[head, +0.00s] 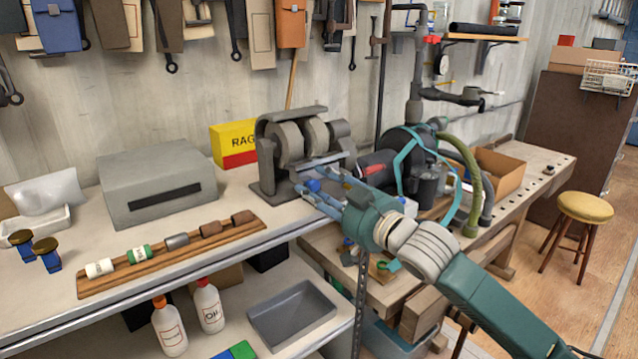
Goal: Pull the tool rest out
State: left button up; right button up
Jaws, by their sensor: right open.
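A grey bench grinder (318,140) with pale wheels stands at the right end of the white bench. I cannot clearly make out its tool rest; the grinder's lower front is partly covered by my right gripper. My right gripper (306,178) comes in from the lower right, with its blue fingers apart at the front of the grinder. A small round blue part (313,185) shows between the fingers. I cannot tell whether the fingers touch anything. My left gripper is not in view.
A grey slotted box (155,185), a yellow and red rag box (234,143) and a wooden rack (175,255) with several small rolls stand left of the grinder. A vacuum with hoses (408,160) is close on the right. A stool (583,208) stands farther right.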

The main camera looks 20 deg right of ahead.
jog(key=shift+c, duration=0.2)
grip_shut()
jog(key=shift+v, duration=1.6)
jog(key=shift+c, duration=2)
grip_release()
jog(key=shift+r, duration=0.1)
jog(key=o, duration=0.4)
jog(key=shift+o, duration=0.2)
jog(key=shift+s, duration=0.1)
jog(key=shift+s+d, duration=0.1)
